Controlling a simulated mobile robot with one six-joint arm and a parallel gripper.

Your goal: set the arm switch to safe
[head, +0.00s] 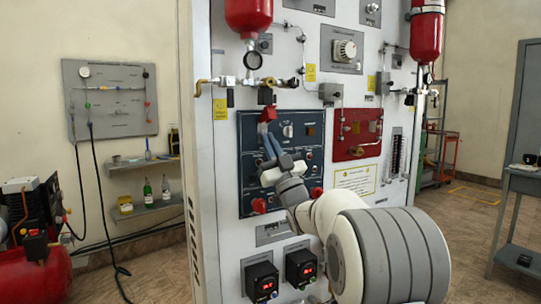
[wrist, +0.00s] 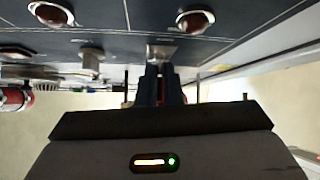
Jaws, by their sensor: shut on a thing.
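The dark blue switch panel (head: 245,165) is on the front of the white trainer cabinet. A red part (head: 267,114) stands out at its top, just above my fingertips; it looks like a switch cover. My gripper (head: 266,136) reaches up to the panel from the lower right. In the wrist view my gripper (wrist: 166,72) has its dark fingers close together at a small grey metal part (wrist: 160,52) on the panel, which I take to be the arm switch. My fingers hide most of it, so its position cannot be read.
A round knob (head: 288,130) sits just right of my fingers. A red valve panel (head: 355,133) is to the right. Two boxes with red displays (head: 262,281) are below. Red cylinders (head: 249,15) hang above.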

